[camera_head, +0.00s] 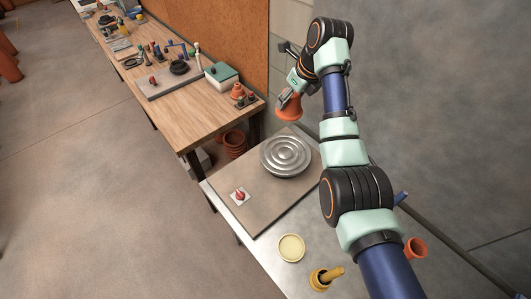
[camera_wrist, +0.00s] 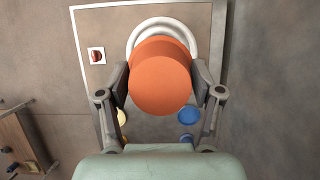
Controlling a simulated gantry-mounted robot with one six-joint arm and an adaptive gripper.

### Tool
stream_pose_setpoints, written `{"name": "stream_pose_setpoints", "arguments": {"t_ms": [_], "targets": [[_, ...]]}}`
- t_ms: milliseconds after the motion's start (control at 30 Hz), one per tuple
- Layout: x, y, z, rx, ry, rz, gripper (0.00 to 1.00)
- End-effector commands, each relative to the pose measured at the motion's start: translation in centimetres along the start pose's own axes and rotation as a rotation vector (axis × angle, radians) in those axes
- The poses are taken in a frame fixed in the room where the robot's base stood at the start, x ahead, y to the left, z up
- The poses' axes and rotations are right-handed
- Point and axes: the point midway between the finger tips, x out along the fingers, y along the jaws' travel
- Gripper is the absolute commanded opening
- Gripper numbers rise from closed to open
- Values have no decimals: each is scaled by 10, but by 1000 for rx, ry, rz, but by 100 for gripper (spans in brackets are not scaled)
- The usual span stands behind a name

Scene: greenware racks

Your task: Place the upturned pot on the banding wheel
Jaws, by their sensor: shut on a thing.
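An orange terracotta pot (camera_head: 289,108) is held in my gripper (camera_head: 289,97), above and behind the banding wheel in the head view. In the wrist view the pot (camera_wrist: 160,78) sits between the two fingers of my gripper (camera_wrist: 161,88), which are shut on its sides. Its wide round face is towards the wrist camera. The banding wheel (camera_head: 286,156) is a grey ringed disc on a board, with nothing on it. In the wrist view the wheel's pale rim (camera_wrist: 163,24) shows behind the pot, which hides most of it.
A red knob on a white plate (camera_head: 239,196) is on the board (camera_head: 262,208) left of the wheel. A cream dish (camera_head: 291,248) and a yellow pot with a handle (camera_head: 325,278) are nearer. A wooden bench (camera_head: 190,110) with tools runs along the wall.

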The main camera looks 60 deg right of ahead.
Motion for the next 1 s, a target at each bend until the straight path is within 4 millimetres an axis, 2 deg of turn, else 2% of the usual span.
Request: {"name": "stream_pose_setpoints", "arguments": {"t_ms": [67,167,400,533,633,833,1000], "targets": [[1,0,-1,1,0,0,23],[16,0,-7,1,3,2,23],[85,1,-36,1,4,2,23],[116,1,-49,1,2,1,23],[129,0,-54,0,1,0,23],[136,0,-57,-1,1,0,23],[168,1,-70,1,3,2,23]]}}
